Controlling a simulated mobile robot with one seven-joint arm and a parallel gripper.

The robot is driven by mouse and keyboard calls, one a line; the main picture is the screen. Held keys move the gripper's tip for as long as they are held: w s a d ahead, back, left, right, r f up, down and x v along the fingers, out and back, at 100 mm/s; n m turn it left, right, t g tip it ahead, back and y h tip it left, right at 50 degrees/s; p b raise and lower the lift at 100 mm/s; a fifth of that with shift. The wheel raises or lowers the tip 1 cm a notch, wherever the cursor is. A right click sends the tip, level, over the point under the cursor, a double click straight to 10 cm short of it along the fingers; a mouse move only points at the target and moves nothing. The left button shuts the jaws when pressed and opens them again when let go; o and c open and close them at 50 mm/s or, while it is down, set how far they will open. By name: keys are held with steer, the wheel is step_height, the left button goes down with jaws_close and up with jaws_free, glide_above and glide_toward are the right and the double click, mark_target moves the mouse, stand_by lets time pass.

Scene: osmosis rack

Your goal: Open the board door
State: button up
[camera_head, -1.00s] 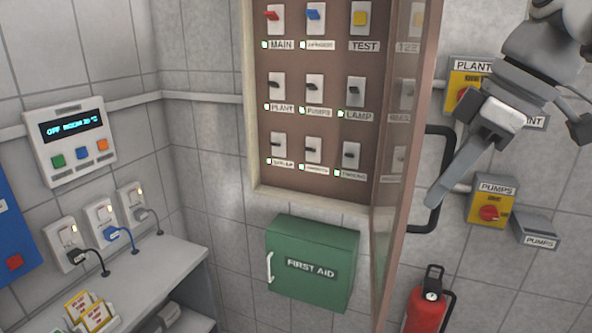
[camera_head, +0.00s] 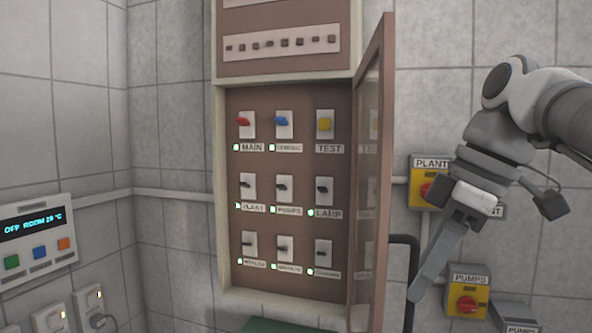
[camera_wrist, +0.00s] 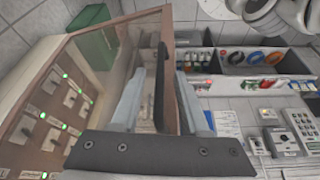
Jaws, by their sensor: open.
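The board door (camera_head: 372,175), a brown frame with a clear pane, is hinged on the right side of the switch board (camera_head: 222,200) and stands swung outward, seen nearly edge-on. The switches behind it are exposed. My gripper (camera_head: 414,290) is open, to the right of the door in the head view, with a gap between them in the picture. In the wrist view the door's edge and dark handle (camera_wrist: 160,88) appear between my two fingers (camera_wrist: 163,76). I cannot tell whether the fingers touch the door.
Yellow PLANT (camera_head: 424,186) and PUMPS (camera_head: 467,292) switch boxes are on the wall at right, near my gripper. A black pipe-like bar (camera_head: 409,262) is close by. A control panel (camera_head: 36,240) and sockets are at left. The wrist view shows a shelf (camera_wrist: 250,72) with bottles and coils.

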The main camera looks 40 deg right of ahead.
steer(key=p+v, duration=0.6)
steer(key=v, duration=0.8)
steer(key=shift+p, duration=0.35)
steer(key=shift+a, duration=0.15)
